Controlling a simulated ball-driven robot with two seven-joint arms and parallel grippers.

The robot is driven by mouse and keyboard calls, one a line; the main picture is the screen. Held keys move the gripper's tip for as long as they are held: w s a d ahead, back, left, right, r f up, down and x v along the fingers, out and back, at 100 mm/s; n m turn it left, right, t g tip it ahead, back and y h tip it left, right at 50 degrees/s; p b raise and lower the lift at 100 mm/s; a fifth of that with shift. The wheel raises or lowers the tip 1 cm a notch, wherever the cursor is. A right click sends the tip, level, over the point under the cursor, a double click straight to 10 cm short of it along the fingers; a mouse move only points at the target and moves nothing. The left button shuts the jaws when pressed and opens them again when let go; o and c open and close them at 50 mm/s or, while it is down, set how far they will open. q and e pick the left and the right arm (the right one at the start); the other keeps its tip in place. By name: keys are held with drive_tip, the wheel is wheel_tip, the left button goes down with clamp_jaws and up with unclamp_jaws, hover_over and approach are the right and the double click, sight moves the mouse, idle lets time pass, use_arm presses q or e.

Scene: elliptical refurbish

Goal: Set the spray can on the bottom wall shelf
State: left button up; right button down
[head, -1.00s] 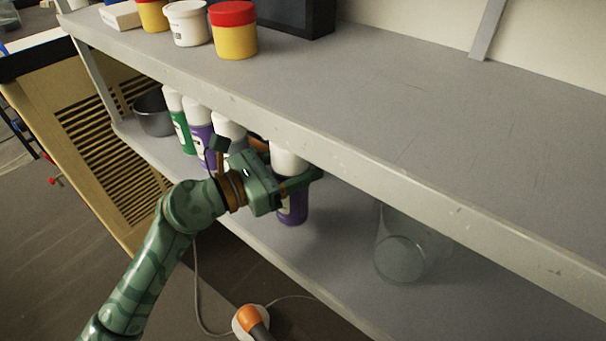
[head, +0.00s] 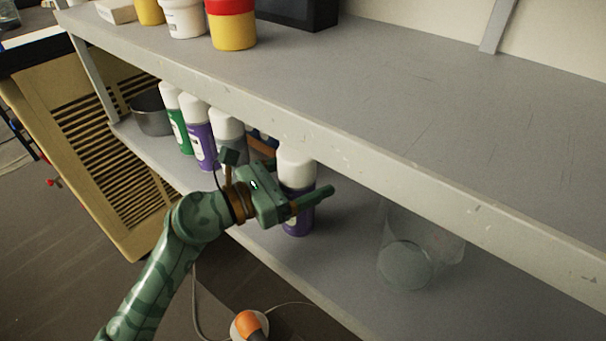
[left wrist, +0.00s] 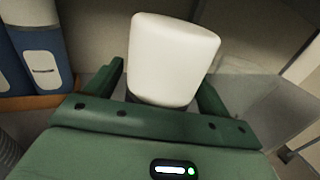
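The spray can (head: 297,170), purple with a white cap, stands upright on the bottom wall shelf (head: 340,262), near its front edge. My left gripper (head: 296,182) is around the can, with one finger crossing in front of its body and the other mostly hidden behind. In the left wrist view the white cap (left wrist: 174,55) rises between the two fingers (left wrist: 165,92), which look spread with narrow gaps beside the can. The can's lower body is hidden there by the gripper. My right gripper is not in view.
Several other spray cans (head: 200,133) stand to the left on the same shelf, beside a grey pot (head: 152,114). A clear container (head: 412,258) stands to the right. The upper shelf's edge (head: 370,158) runs close above. Tubs (head: 232,26) stand on the upper shelf.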

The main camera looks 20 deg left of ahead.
use_arm(q)
drive_tip(key=shift+r, duration=0.1)
drive_tip(key=v, duration=1.2)
